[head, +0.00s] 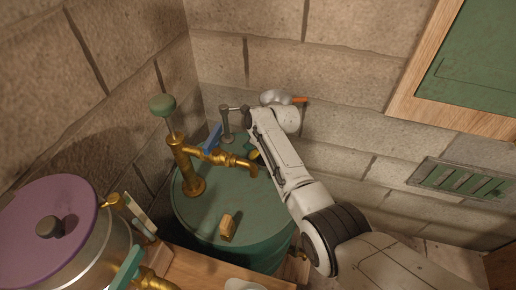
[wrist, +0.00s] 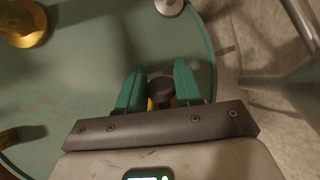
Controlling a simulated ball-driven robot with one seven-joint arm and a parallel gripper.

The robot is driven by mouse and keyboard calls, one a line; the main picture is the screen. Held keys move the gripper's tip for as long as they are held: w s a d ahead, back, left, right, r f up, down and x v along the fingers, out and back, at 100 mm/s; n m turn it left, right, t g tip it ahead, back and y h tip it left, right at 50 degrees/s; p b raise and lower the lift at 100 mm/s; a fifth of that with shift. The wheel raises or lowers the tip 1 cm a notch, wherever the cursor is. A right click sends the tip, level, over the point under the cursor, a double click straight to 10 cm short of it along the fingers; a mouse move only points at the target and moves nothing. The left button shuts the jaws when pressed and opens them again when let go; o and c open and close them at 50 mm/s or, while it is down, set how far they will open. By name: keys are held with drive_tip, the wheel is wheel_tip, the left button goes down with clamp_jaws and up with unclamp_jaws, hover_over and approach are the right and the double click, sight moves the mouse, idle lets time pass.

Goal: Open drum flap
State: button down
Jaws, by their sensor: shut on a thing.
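The green drum (head: 205,215) stands in the wall corner, and its round top fills much of the wrist view (wrist: 90,75). My gripper (wrist: 159,82) reaches down over the drum's far right side, near the rim. Its two teal fingers are closed around a small dark knob (wrist: 160,88) with a bit of yellow beside it. In the head view my gripper (head: 248,146) is partly hidden by my arm. A small wooden block (head: 228,225) sits on the near part of the drum top. I cannot make out the flap's outline.
A brass pipe with a blue lever (head: 213,138) and spout rises from the drum top, left of my gripper. A purple-lidded pot (head: 45,225) stands at the left. Stone walls close in behind. A wall vent (head: 461,180) is at the right.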

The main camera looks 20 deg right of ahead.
drive_tip(key=shift+w+a+g+h+b, duration=0.35)
drive_tip(key=shift+a+g+h+b, duration=0.25)
drive_tip(key=shift+h, duration=0.1)
drive_tip(key=shift+f, duration=0.1)
drive_tip(key=c, duration=0.8)
unclamp_jaws()
drive_tip(key=shift+c, duration=0.2)
wheel_tip(320, 180, up, 10)
drive_tip(key=p, duration=0.2)
hover_over(256, 152)
drive_tip(key=shift+s+f, duration=0.1)
drive_tip(key=shift+f, duration=0.05)
